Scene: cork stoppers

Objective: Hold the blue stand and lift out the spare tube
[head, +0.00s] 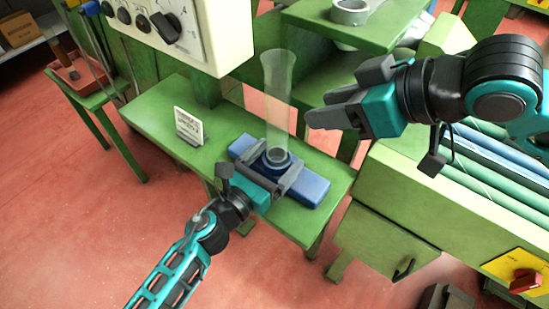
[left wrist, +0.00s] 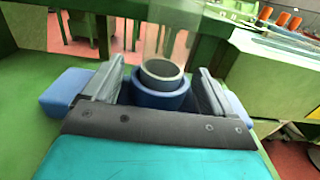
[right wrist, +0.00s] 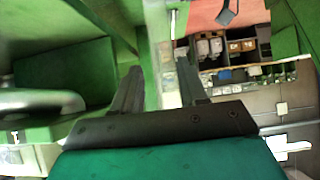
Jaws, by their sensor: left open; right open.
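The blue stand (head: 312,188) lies on the green bench, a long base with a round socket in its middle. The clear spare tube (head: 278,95) stands upright in the socket with a grey ring around its foot; its flared top is free. My left gripper (head: 271,167) is open with its fingers on either side of the socket. In the left wrist view the stand's socket (left wrist: 160,98) sits between the fingers, and I cannot tell whether they touch it. My right gripper (head: 325,107) is open and empty, to the right of the tube, at about its mid to lower height.
A white card (head: 188,127) stands on the green bench (head: 160,100) left of the stand. A control box (head: 185,30) hangs above the bench at the back left. A green shelf (head: 325,32) with a grey ring on it is behind the tube.

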